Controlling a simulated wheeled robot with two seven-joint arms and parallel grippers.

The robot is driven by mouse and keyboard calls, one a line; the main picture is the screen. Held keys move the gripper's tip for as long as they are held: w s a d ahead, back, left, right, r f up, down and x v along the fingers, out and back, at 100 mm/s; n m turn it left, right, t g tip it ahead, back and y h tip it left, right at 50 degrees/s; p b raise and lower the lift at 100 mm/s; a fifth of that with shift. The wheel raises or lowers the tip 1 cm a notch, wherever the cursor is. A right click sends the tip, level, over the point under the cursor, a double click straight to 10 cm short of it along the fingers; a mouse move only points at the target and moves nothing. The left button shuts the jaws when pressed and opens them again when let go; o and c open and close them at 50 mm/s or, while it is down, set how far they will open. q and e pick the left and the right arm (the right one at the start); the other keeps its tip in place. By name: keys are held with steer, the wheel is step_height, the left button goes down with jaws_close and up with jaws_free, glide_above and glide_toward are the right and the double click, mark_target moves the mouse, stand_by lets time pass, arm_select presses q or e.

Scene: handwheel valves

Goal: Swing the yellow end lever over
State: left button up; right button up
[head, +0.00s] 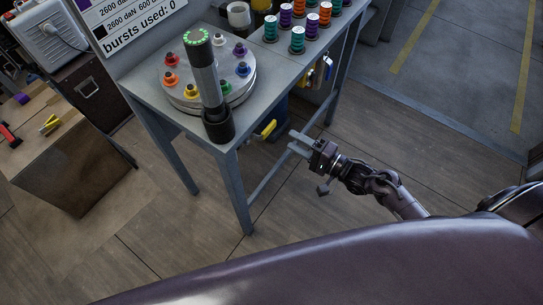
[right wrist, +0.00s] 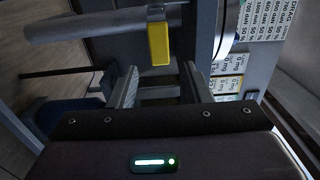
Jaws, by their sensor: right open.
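The yellow end lever (head: 267,129) sticks out under the near right edge of the bench in the head view. In the right wrist view its yellow grip (right wrist: 159,42) appears ahead of the fingers, roughly centred between them. My right gripper (head: 296,142) is open and empty, just to the right of the lever and apart from it. Its two fingers (right wrist: 160,88) show spread in the wrist view with no object between them. The lever's pivot is mostly hidden under the bench. My left gripper is not in view.
Another yellow handle (head: 309,78) sits farther along the bench side. A bench leg (head: 234,190) stands near the lever. Open floor lies right.

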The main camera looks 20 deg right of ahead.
mark_target(272, 129)
steer(key=b+x, duration=0.2)
steer(key=x, duration=0.1)
steer(key=b+x, duration=0.2)
steer(key=x, duration=0.2)
steer(key=shift+w+f, duration=0.15)
steer(key=shift+f, duration=0.1)
steer(key=shift+a+r, duration=0.1)
steer(key=shift+r, duration=0.15)
steer(key=shift+p, duration=0.35)
steer(key=shift+w, duration=0.1)
steer(key=c, duration=0.8)
